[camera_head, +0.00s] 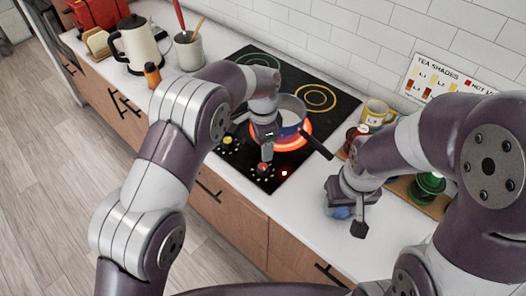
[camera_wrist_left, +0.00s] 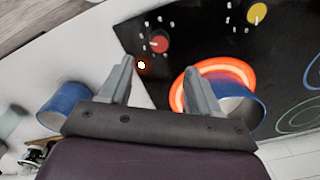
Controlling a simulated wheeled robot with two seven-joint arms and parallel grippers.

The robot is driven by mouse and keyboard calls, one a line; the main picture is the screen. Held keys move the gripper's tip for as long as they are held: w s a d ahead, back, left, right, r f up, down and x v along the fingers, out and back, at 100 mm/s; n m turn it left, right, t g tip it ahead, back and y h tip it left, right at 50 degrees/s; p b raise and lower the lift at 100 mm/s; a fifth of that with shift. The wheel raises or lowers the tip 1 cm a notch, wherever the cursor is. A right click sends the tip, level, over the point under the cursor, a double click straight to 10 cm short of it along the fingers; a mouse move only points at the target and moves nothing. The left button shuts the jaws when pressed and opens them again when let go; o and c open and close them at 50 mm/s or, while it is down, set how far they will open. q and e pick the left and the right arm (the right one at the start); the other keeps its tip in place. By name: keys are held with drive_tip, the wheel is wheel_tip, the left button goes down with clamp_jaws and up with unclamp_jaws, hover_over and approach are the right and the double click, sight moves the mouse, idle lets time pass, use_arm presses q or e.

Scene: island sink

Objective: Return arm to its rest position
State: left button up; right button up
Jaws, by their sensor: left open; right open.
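My left gripper (camera_head: 266,152) is over the front of the black cooktop, close to the red knob (camera_head: 263,168). In the left wrist view its two fingers (camera_wrist_left: 160,80) are apart with nothing between them, and the red knob (camera_wrist_left: 158,44) lies beyond them. My right gripper (camera_head: 350,218) is over the white counter right of the cooktop, pointing down. It is open, and a blue object (camera_head: 341,212) shows beside and partly behind it. I cannot tell whether they touch.
A blue pan (camera_head: 290,113) with a dark handle sits on a glowing burner (camera_head: 297,139), close to my left arm. A yellow mug (camera_head: 376,113) and green-topped jar (camera_head: 428,186) stand at right. A kettle (camera_head: 139,45) and utensil crock (camera_head: 188,50) stand at back left.

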use_arm(q)
wheel_tip(320, 180, up, 3)
drive_tip(key=shift+r+p, duration=0.2)
drive_tip(key=shift+p, duration=0.6)
use_arm(e)
wheel_tip(320, 180, up, 3)
drive_tip(key=shift+r, duration=0.1)
